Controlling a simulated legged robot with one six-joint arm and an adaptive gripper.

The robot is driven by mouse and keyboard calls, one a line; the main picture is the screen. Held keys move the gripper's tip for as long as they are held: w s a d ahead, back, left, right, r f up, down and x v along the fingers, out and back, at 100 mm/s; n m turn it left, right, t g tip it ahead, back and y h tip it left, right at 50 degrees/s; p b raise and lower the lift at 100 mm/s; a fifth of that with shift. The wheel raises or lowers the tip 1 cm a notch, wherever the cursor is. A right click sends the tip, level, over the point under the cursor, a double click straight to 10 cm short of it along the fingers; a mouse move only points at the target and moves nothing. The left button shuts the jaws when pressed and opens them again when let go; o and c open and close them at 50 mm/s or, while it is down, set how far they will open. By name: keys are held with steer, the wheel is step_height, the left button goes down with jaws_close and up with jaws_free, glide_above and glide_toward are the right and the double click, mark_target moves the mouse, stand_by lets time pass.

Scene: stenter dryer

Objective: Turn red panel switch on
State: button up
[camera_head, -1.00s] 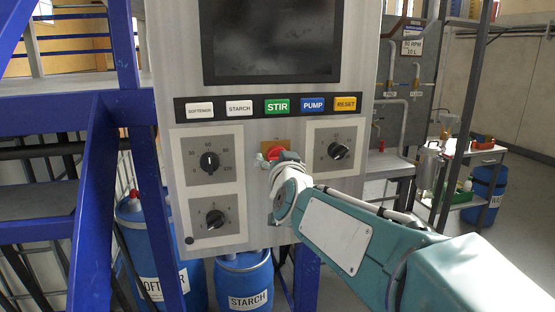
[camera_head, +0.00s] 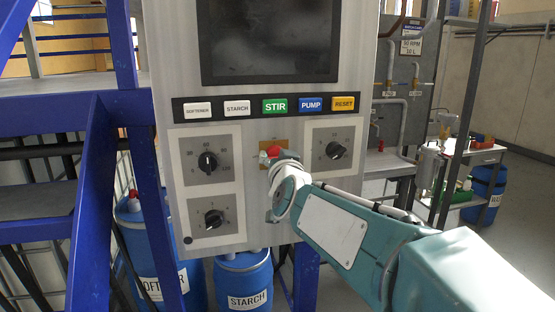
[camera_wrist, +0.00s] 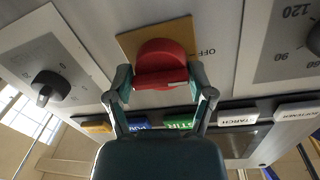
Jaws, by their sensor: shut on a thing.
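The red panel switch (camera_head: 273,151) is a round red knob on a yellow plate in the middle of the grey control panel (camera_head: 255,185). My gripper (camera_head: 268,160) is at the switch, and my wrist hides part of it in the head view. In the wrist view my gripper (camera_wrist: 160,88) has a finger on each side of the red switch (camera_wrist: 160,60) and is shut on it. The "ON" mark is not readable.
Black dials (camera_head: 207,161) sit left of the switch, and another dial (camera_head: 335,149) sits right. A row of labelled buttons (camera_head: 275,106) and a dark screen (camera_head: 268,40) are above. A blue metal frame (camera_head: 100,190) stands at left, with blue drums (camera_head: 243,280) below the panel.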

steer(key=m, duration=0.4)
steer(key=shift+r, duration=0.1)
steer(key=m, duration=0.4)
steer(key=shift+m+g, duration=0.3)
steer(key=m, duration=0.4)
steer(key=shift+d+m+y, duration=0.1)
steer(key=shift+m+y, duration=0.4)
steer(key=shift+m, duration=1.4)
steer(key=o, duration=1.1)
steer(key=shift+w, duration=0.1)
